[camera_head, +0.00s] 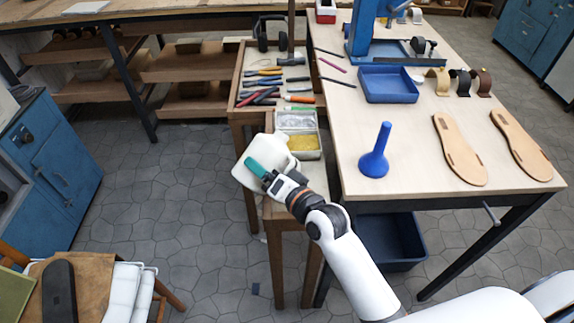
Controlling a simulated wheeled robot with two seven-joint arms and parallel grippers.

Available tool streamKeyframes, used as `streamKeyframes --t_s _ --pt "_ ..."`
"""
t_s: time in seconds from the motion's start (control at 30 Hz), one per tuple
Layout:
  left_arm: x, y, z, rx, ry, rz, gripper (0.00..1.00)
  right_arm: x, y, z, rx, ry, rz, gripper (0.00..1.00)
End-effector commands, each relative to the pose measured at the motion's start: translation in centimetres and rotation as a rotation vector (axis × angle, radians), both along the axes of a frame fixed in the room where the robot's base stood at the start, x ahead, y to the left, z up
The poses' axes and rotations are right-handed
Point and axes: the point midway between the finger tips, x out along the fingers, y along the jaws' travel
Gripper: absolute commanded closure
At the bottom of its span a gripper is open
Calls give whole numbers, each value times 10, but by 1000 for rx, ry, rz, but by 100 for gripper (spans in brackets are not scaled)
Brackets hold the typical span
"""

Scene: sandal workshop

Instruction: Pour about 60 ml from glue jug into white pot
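A white, rounded vessel (268,148), which looks like the glue jug, is at the front end of the narrow wooden bench, left of the big table. It looks tilted. My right gripper (258,168) reaches it from the lower right, with a teal finger across its near side. The gripper appears shut on it; the other finger is hidden. No separate white pot can be made out; the jug and gripper cover part of the bench end and stool. My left gripper is not in view.
A blue funnel-shaped tool (375,152), a blue tray (388,84) and tan soles (460,150) are on the table. A metal tin with yellow contents (304,143) is just right of the jug. Hand tools (262,92) lie behind. Open floor is to the left.

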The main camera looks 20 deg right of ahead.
Motion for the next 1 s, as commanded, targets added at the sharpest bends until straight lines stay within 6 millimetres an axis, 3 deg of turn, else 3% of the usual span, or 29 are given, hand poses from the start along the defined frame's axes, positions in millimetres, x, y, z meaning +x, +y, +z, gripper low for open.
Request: streamKeyframes --t_s 0.43,0.6,1.0 --pt "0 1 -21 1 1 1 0 -2 5 -5 255 127 -1 51" --pt "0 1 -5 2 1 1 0 -2 4 -1 326 168 -1 51" --pt "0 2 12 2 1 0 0 -2 4 2 437 225 -1 51"
